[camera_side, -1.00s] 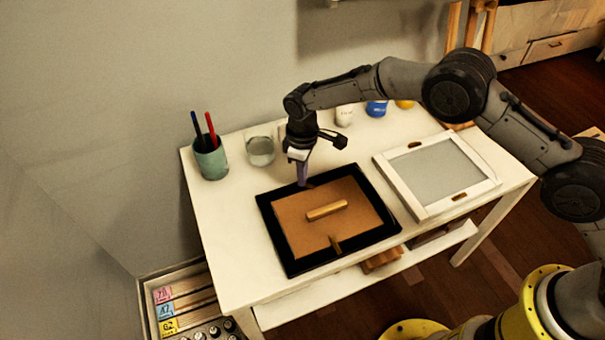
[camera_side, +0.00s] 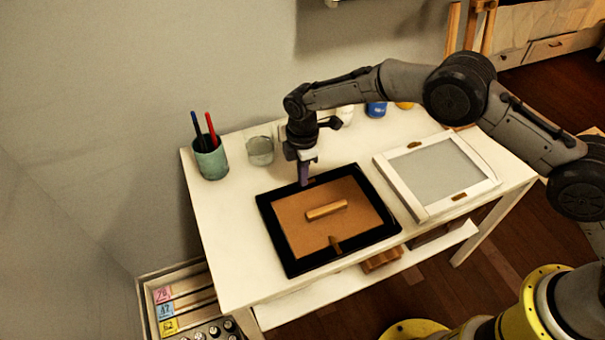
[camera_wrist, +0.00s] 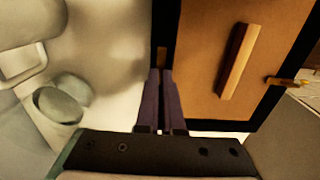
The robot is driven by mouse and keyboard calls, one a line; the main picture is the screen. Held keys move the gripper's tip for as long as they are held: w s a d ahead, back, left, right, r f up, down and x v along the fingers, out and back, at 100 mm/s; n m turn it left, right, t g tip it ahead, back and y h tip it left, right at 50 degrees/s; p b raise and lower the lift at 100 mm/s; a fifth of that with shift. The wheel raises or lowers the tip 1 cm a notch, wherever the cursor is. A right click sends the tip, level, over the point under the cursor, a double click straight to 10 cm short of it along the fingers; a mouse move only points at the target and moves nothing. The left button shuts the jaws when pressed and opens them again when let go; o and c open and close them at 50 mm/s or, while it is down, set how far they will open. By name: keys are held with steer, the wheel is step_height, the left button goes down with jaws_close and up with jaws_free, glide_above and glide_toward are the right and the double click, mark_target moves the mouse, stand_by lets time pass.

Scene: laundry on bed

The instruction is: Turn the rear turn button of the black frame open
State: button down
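The black frame (camera_side: 279,241) lies flat on the white table with a brown board (camera_side: 297,232) in it and a wooden bar on the board. The rear turn button (camera_wrist: 162,58) is a small brown piece at the frame's far edge. In the wrist view it lies lengthwise along the black border, just beyond my fingertips. My gripper (camera_side: 304,183) points down at that edge, its purple fingers close together with nothing visible between them. They also show in the wrist view (camera_wrist: 160,75). I cannot tell whether they touch the button. The front turn button (camera_side: 336,243) crosses the near edge.
A white frame (camera_side: 415,207) with a grey panel lies to the right. A green pen cup (camera_side: 210,158) and a glass (camera_side: 260,151) stand behind left. Small jars (camera_side: 376,109) stand at the back. The table left of the black frame is clear.

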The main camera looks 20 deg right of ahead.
steer(key=shift+r, duration=0.1)
stand_by(0.5)
steer(key=c, duration=1)
jaws_free()
steer(key=shift+c, duration=0.2)
step_height(320, 180, up, 14)
